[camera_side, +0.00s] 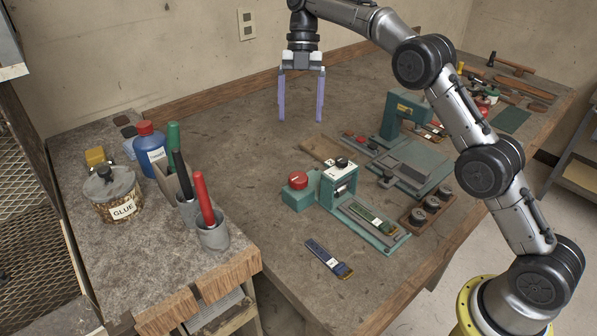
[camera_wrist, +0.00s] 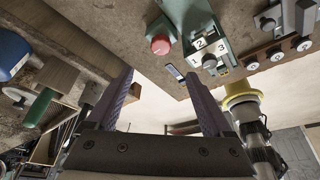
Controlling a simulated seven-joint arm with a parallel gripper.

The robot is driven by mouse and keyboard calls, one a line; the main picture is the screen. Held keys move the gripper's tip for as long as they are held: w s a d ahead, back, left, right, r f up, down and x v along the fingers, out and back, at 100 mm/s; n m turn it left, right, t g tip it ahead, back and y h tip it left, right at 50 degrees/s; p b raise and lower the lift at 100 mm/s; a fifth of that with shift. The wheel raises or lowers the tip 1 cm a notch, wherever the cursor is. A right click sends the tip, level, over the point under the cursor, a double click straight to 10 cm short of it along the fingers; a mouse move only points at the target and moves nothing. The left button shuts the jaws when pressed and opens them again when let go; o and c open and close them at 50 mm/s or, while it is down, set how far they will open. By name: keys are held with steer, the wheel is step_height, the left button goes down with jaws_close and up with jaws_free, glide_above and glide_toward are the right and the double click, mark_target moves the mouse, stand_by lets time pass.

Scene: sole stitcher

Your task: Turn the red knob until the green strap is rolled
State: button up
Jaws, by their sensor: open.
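The red knob (camera_side: 298,180) sits on a small teal block at the left of a teal machine (camera_side: 338,182) on the bench. It also shows in the wrist view (camera_wrist: 160,45), beyond my fingertips. The green strap (camera_side: 373,220) lies flat and extended on the machine's long teal bed, in the side view. I cannot make it out in the wrist view. My gripper (camera_side: 300,118) points down with its two purple fingers spread and empty. It is above and behind the knob, apart from it; its fingers also show in the wrist view (camera_wrist: 158,78).
A dark blue strap (camera_side: 328,258) lies on the bench in front of the machine. A teal press (camera_side: 403,115) and a block with black knobs (camera_side: 427,211) stand to the right. A glue jar (camera_side: 115,194) and blue bottle (camera_side: 150,148) stand left.

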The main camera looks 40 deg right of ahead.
mark_target(299, 176)
steer(key=x, duration=1.4)
steer(key=shift+f, duration=0.3)
steer(key=shift+d, duration=0.1)
jaws_close()
